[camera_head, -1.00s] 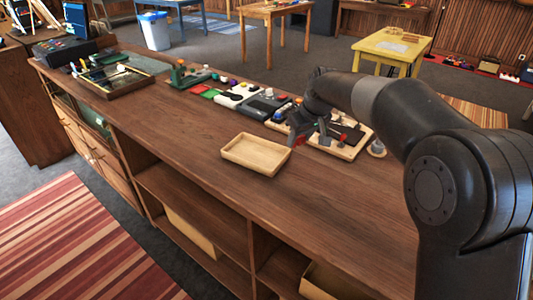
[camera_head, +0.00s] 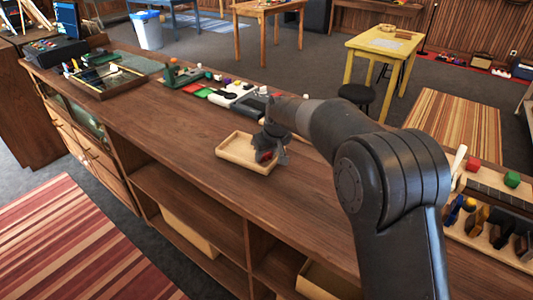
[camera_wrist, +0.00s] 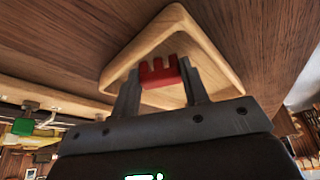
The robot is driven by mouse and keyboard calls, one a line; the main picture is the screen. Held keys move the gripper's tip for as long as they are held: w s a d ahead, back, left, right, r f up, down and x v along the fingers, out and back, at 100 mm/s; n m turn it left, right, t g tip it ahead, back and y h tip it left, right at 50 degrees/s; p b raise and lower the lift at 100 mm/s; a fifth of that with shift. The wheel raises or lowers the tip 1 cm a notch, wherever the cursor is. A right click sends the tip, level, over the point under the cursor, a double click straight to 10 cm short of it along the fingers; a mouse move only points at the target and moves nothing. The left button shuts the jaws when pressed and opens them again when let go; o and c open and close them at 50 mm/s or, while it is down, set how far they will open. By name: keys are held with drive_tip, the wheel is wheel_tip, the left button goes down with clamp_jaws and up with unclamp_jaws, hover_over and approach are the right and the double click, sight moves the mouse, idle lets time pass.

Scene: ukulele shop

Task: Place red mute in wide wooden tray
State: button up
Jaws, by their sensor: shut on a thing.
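The red mute is a small red piece with notches, held between the fingers of my gripper. It shows clearly in the wrist view (camera_wrist: 160,72) and as a small red spot in the head view (camera_head: 266,156). My gripper (camera_head: 268,159) is shut on it; its two fingers also show in the wrist view (camera_wrist: 160,88). The wide wooden tray (camera_head: 228,155) is a shallow pale tray on the brown counter. My gripper and the mute are over its right part in the head view. The tray's rim also shows behind the mute in the wrist view (camera_wrist: 205,45). Whether the mute touches the tray is unclear.
The brown counter (camera_head: 180,135) is clear to the left and front of the tray. Behind it lies a row of small devices and coloured pieces (camera_head: 225,93). A display tray (camera_head: 105,78) is farther left. A rack with several coloured pieces (camera_head: 490,225) is at the right.

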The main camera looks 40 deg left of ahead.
drive_tip(key=shift+f, duration=0.1)
drive_tip(key=o, duration=0.7)
drive_tip(key=shift+c, duration=0.2)
